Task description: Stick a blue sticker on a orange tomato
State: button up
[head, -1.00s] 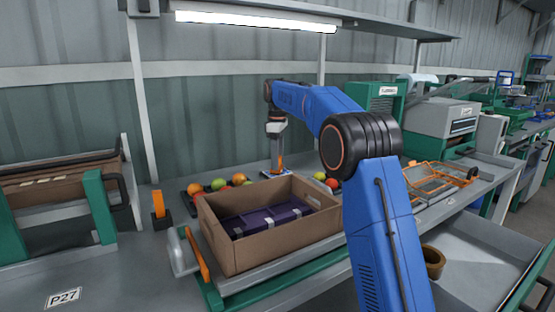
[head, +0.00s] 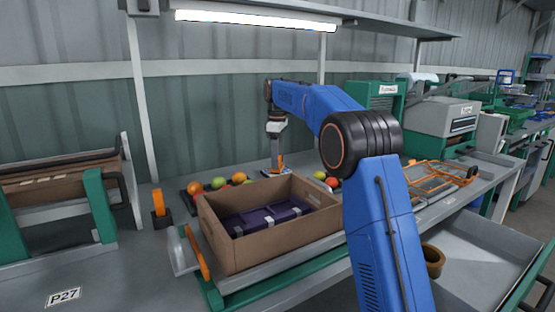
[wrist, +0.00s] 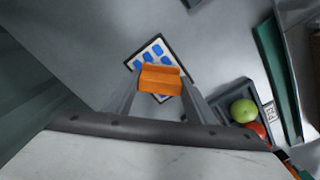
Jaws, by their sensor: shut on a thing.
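My gripper (wrist: 160,86) is shut on an orange block-like tool (wrist: 160,79), seen between its fingers in the wrist view. In the head view my gripper (head: 277,158) points down behind the cardboard box. A dark-edged white sheet with several blue stickers (wrist: 145,57) lies below and partly behind the tool; I cannot tell if they touch. An orange tomato (head: 239,177) lies among red and green ones left of my gripper in the head view. The wrist view shows a green tomato (wrist: 243,110) and a red one (wrist: 257,131) in a dark tray, right of the sheet.
An open cardboard box (head: 262,243) holding dark purple packs (head: 265,219) stands in front of the tomatoes. More tomatoes (head: 332,182) lie right of my gripper. An orange wire frame (head: 440,177) lies further right.

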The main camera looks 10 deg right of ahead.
dwell(0.3)
jog(key=shift+r, duration=3.45)
jog(key=shift+a, duration=0.1)
